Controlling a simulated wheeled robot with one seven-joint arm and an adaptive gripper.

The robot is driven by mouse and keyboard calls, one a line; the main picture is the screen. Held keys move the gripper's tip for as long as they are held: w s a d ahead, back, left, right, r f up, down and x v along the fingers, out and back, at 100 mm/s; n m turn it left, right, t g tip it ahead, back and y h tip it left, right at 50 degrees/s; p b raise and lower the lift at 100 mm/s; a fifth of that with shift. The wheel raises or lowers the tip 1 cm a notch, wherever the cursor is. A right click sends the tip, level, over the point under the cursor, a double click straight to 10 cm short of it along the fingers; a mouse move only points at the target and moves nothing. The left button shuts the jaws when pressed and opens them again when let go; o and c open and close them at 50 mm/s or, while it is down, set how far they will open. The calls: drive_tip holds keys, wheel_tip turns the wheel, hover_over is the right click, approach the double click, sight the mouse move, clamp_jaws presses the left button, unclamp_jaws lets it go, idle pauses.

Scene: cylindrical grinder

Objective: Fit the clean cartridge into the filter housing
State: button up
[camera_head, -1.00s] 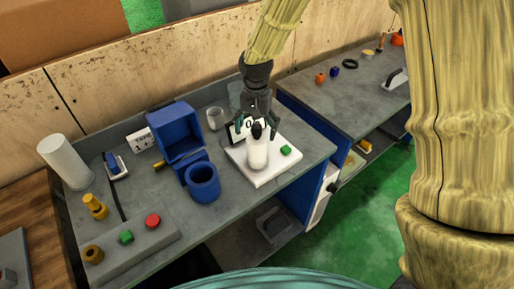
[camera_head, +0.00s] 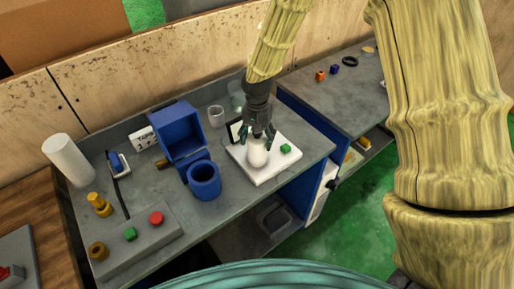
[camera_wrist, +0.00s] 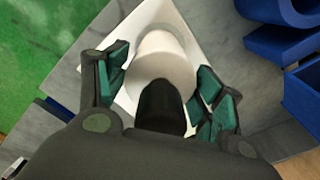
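A white cylinder (camera_head: 257,156), which looks like a cartridge, stands upright on a white square plate (camera_head: 262,180) on the bench. In the head view my gripper (camera_head: 259,138) is over its top from above. In the wrist view the white cylinder (camera_wrist: 161,62) lies between the spread fingers of my gripper (camera_wrist: 162,88), with gaps at both sides; a dark middle finger overlaps its near part. A blue open round cup (camera_head: 203,181), probably the filter housing, stands left of the plate, apart from it. A larger white cylinder (camera_head: 68,160) stands at the bench's left end; I cannot tell which cylinder is clean.
A blue open box (camera_head: 178,132) stands behind the cup. A glass (camera_head: 216,116) stands behind. A control panel with green and red buttons (camera_head: 157,218) is at front left. A second bench (camera_head: 345,100) is at the right.

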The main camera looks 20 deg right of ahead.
drive_tip(key=c, duration=1)
drive_tip(key=shift+c, duration=0.2)
